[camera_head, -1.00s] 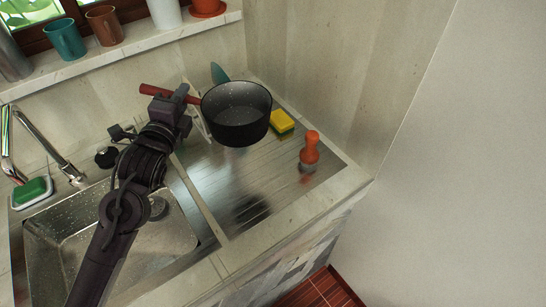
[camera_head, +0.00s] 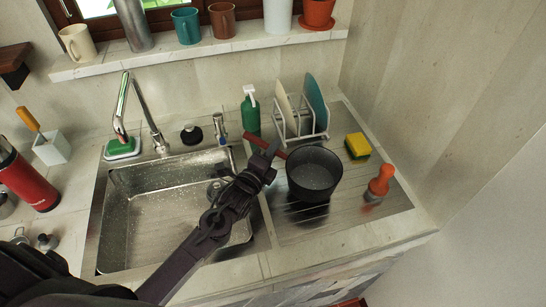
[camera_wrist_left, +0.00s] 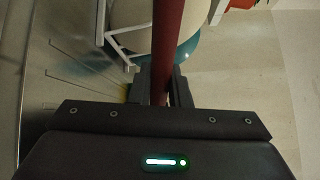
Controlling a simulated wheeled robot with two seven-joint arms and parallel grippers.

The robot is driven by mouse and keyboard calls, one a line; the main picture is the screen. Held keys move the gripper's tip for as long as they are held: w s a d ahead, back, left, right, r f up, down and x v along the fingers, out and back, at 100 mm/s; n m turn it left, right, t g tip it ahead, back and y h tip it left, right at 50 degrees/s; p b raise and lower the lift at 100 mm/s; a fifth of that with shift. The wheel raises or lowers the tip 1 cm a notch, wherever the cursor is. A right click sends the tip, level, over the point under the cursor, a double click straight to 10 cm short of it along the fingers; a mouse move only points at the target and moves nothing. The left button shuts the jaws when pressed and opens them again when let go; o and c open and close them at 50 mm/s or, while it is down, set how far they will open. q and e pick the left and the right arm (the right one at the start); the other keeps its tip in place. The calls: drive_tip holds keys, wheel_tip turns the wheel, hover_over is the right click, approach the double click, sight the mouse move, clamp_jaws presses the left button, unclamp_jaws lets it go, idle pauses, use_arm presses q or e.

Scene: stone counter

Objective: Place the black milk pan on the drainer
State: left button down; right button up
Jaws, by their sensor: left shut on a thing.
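The black milk pan (camera_head: 314,176) is over the ribbed metal drainer (camera_head: 345,217), to the right of the sink. Its red handle (camera_head: 264,146) points to the upper left. My left gripper (camera_head: 268,160) is shut on this handle, and the red handle (camera_wrist_left: 166,45) runs between the fingers in the left wrist view. The pan looks upright, with a dark shadow on the drainer below it. I cannot tell whether its base touches the drainer. My right gripper does not show.
A white rack (camera_head: 300,122) with plates stands behind the pan, beside a green spray bottle (camera_head: 250,112). The sink (camera_head: 150,215) is to the left.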

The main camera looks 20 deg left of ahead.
use_arm(q)
wheel_tip(320, 180, down, 3)
drive_tip(key=shift+f, duration=0.4)
drive_tip(key=c, duration=1.4)
unclamp_jaws()
drive_tip(key=shift+o, duration=0.2)
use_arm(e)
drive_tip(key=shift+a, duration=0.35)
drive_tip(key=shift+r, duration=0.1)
